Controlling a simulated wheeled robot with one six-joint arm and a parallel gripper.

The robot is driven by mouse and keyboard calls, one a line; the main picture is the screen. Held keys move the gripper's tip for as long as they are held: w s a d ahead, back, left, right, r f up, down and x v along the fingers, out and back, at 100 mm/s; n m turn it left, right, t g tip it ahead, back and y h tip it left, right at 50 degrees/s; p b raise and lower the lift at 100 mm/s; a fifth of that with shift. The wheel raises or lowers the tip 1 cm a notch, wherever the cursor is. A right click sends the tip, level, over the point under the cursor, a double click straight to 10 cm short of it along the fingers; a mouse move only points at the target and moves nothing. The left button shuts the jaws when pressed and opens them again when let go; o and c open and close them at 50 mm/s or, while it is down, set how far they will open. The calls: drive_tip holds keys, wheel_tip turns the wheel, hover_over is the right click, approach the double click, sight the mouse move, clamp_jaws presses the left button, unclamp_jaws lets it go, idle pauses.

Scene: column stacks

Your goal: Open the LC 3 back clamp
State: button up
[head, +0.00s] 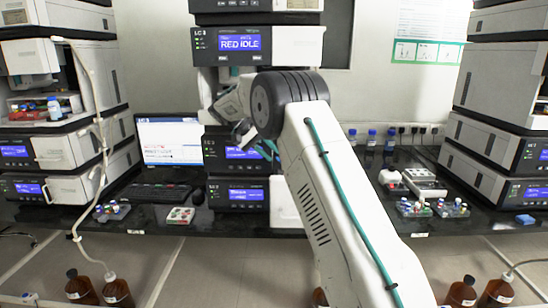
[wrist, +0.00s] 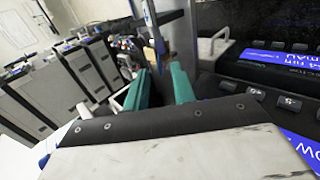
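The LC 3 stack (head: 246,42) stands in the middle of the bench, with a screen reading "RED IDLE". My arm crosses in front of it and hides much of its middle, so I cannot make out the back clamp in the head view. In the wrist view my gripper (wrist: 160,86) has two green fingers standing apart with a gap between them, and I see nothing held. A thin upright rod with blue on it (wrist: 151,38) rises just beyond the fingers. It may be a column; which clamp is there I cannot tell.
In the wrist view a pale handle (wrist: 212,44) and dark lit panels (wrist: 285,58) lie close on the right. In the head view a monitor (head: 170,140) stands left of the stack, and vial trays (head: 432,208) lie right. Other stacks flank both sides.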

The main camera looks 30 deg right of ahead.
drive_tip(key=shift+x, duration=1.25)
clamp_jaws()
